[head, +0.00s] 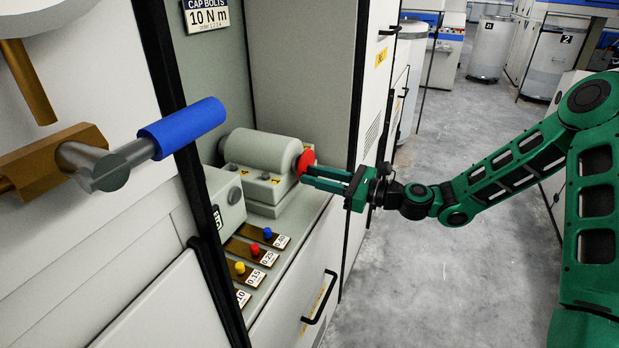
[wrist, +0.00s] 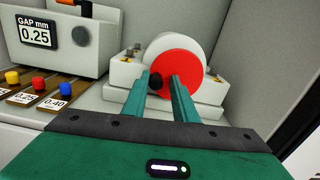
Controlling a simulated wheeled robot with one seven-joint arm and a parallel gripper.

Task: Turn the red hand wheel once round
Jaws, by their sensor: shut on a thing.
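The red hand wheel (head: 307,160) sits on the right end of a pale grey cylindrical housing (head: 262,150) inside an open cabinet bay. In the wrist view the wheel (wrist: 178,78) faces me as a red disc with a small dark knob (wrist: 155,81) at its left side. My gripper (head: 308,176) reaches in from the right. In the wrist view its two green fingers (wrist: 163,82) are at the wheel's face, with the dark knob between their tips. The fingers are shut on that knob. The fingers hide the lower part of the disc.
A box with a gap display reading 0.25 (wrist: 38,33) stands left of the housing. Labelled gauge strips with coloured knobs (head: 255,250) lie in front. A bar with a blue grip (head: 182,128) juts out at the left. The aisle floor (head: 400,270) is clear.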

